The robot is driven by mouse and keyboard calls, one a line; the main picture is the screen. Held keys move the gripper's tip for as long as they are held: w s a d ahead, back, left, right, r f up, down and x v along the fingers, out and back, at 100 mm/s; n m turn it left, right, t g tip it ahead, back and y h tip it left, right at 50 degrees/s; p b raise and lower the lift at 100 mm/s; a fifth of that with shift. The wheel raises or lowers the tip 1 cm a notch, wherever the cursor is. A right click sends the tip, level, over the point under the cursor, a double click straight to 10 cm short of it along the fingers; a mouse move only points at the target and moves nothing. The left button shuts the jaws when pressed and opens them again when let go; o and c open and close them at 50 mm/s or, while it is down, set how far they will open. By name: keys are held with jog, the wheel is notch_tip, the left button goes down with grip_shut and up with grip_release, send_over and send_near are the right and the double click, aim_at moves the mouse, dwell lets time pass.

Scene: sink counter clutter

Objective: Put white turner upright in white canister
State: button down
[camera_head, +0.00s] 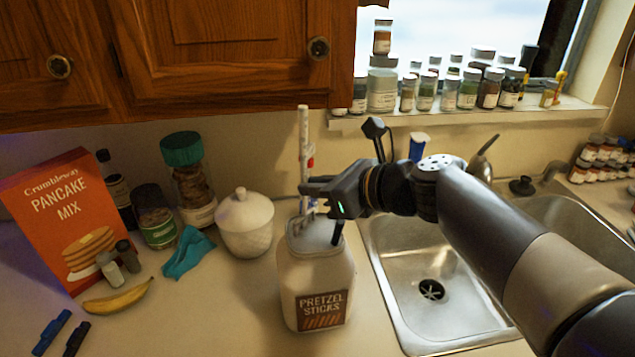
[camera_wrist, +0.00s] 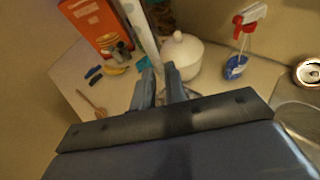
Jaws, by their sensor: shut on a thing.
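The white turner (camera_head: 303,135) is a long, thin white piece standing nearly upright in my gripper (camera_head: 306,190). In the wrist view the turner (camera_wrist: 141,32) rises away between the two fingers of my gripper (camera_wrist: 164,72), which are closed around it. The white canister (camera_head: 290,277), labelled "Pretzel Sticks", stands upright on the counter directly below the gripper. The turner's lower end is near the canister's mouth; the gripper partly covers it, so I cannot tell how far it reaches inside. I cannot make out the canister in the wrist view.
A white lidded jar (camera_head: 245,225) stands left of the canister, with a teal cloth (camera_head: 188,252), banana (camera_head: 117,298) and pancake mix box (camera_head: 65,215) farther left. The sink (camera_head: 430,255) lies right. A spray bottle (camera_wrist: 237,62) stands behind. Spice jars line the sill.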

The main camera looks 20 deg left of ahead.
aim_at(308, 206)
jog(key=shift+f+b, duration=1.4)
jog(key=shift+f, duration=0.75)
jog(key=c, duration=1.4)
grip_release()
jog(key=shift+o, duration=0.2)
jog(key=shift+d, duration=0.1)
jog(key=v, duration=1)
jog(key=shift+d+r+b, duration=0.15)
jog(key=shift+d+b, duration=0.1)
jog(key=shift+b, duration=0.1)
